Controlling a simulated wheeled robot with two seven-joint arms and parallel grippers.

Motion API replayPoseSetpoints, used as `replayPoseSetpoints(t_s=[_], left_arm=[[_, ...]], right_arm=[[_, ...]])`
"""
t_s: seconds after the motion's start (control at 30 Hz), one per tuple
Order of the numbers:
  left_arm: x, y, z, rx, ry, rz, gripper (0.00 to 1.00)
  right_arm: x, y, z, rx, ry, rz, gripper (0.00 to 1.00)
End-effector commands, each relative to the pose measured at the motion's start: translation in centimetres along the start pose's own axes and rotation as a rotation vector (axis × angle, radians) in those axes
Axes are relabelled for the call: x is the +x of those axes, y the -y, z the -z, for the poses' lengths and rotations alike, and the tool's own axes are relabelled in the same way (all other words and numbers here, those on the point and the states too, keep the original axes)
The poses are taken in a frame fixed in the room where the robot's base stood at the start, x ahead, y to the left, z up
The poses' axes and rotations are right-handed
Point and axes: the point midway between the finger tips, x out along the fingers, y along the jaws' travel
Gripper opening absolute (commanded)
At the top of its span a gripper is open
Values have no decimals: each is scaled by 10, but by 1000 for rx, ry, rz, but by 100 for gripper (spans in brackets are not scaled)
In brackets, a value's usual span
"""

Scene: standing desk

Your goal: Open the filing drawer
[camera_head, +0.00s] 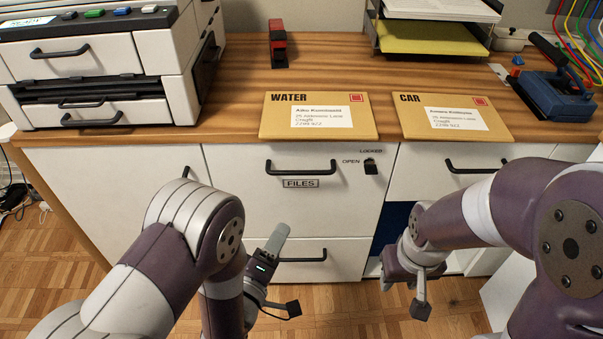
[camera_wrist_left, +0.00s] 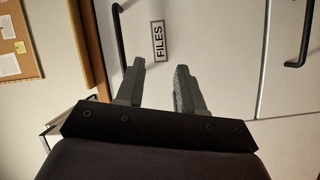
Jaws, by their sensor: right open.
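The white filing drawer (camera_head: 335,215) labelled FILES is shut, with its black bar handle (camera_head: 301,170) above the label. Beside the handle is a black lock (camera_head: 371,166) next to the words LOCKED and OPEN. My left gripper (camera_head: 278,238) is in front of the drawer, below the label, empty. In the left wrist view its two fingers (camera_wrist_left: 160,68) are apart, pointing at the drawer front near the FILES label (camera_wrist_left: 158,40). The drawer handle (camera_wrist_left: 119,38) lies left of the fingers there, untouched. My right gripper (camera_head: 400,275) is low at the right, open and empty.
A lower drawer with its own handle (camera_head: 302,256) is partly behind my left gripper. Another handled drawer (camera_head: 476,166) is to the right. The wooden desktop (camera_head: 235,75) above holds two envelopes, a printer (camera_head: 100,60), a red stapler and a blue hole punch.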

Motion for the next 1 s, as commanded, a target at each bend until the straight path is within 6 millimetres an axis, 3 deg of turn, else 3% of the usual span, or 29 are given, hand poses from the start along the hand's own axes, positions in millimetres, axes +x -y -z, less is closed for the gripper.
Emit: replayPoseSetpoints(t_s=[0.03, 0.13, 0.27, 0.5, 0.7, 1.0], left_arm=[[1, -20, 6, -64, -22, -86, 37], [-1, -41, 12, -175, -38, -194, 37], [14, -44, 13, -209, -37, -203, 37], [74, -54, 16, -206, -37, -203, 37], [111, -62, 18, -205, -36, -199, 37], [123, -66, 20, -204, -36, -196, 37]], right_arm=[[-2, 0, 0, 0, 1, 0, 43], [-2, 0, 0, 0, 2, 0, 43], [2, 0, -1, 0, 2, 0, 43], [17, 0, -3, 0, 2, 0, 43], [25, 0, -4, 0, 2, 0, 43], [26, 0, -4, 0, 2, 0, 43]])
